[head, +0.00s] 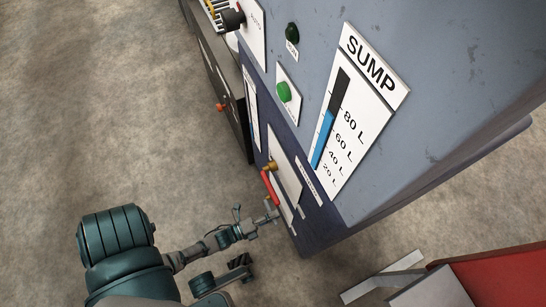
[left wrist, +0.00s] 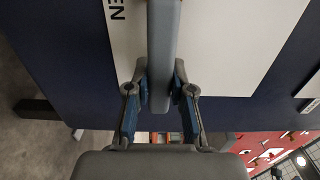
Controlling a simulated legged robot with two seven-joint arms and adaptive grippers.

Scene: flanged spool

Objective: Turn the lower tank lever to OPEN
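The lever with a red handle (head: 268,185) sits on a white plate low on the machine's dark blue side, with a brass fitting at its upper end. My left gripper (head: 268,212) is at the handle's lower end. In the left wrist view, the two blue-padded fingers of my left gripper (left wrist: 159,82) stand apart on either side of a grey bar (left wrist: 164,35). I cannot tell whether the pads touch the bar, or whether it is part of the lever. The letters "EN" (left wrist: 116,9) show on the white plate beside it. My right gripper is not in view.
A SUMP gauge (head: 355,110), a green button (head: 284,91) and a dark lamp (head: 292,32) are on the machine above the lever. An orange-red knob (head: 222,107) sticks out farther back. A red object (head: 500,265) stands at lower right. The concrete floor at left is clear.

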